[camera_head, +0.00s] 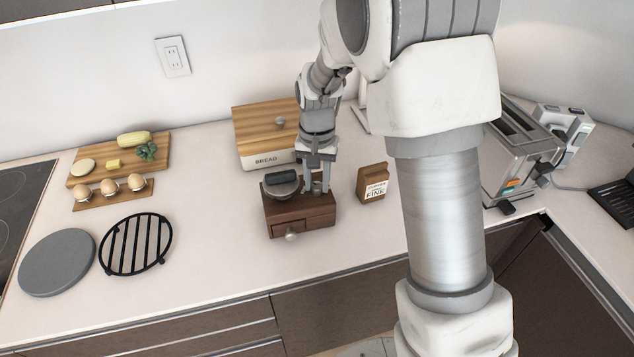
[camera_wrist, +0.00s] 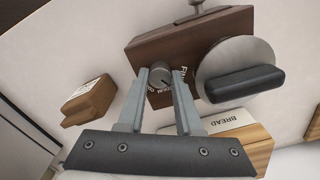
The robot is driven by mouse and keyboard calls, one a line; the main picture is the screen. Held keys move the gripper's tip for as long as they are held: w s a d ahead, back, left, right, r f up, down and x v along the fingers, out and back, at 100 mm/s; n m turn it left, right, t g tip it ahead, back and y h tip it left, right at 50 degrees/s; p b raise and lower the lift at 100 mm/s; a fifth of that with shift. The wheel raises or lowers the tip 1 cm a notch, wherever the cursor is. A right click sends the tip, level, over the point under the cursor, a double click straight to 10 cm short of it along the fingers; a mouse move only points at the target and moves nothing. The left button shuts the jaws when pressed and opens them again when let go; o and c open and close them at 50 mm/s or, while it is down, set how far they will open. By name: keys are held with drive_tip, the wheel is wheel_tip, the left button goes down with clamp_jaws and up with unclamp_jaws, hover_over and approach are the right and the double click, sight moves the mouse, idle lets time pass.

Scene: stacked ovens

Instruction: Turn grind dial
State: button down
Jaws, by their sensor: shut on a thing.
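The coffee grinder is a dark brown wooden box (camera_head: 320,212) on the counter, with a round metal top and black handle (camera_wrist: 245,84). Its grind dial (camera_wrist: 159,76) is a small grey knob on the top face, with white lettering printed around it, including a partly visible "FINE". My gripper (camera_wrist: 158,72) points down at the grinder, with one finger on each side of the dial, shut on it. In the head view my gripper (camera_head: 318,188) is at the right part of the grinder's top and largely hides the dial.
A toaster (camera_head: 510,155) is at right. A black trivet (camera_head: 136,244), eggs and a cutting board (camera_head: 85,167) are at left. The front counter is clear.

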drive_tip(key=n, duration=0.5)
drive_tip(key=shift+b, duration=0.4)
drive_tip(key=shift+w+n, duration=0.1)
drive_tip(key=shift+n, duration=0.3)
drive_tip(key=c, duration=0.6)
unclamp_jaws()
drive_tip(key=shift+a, duration=0.1)
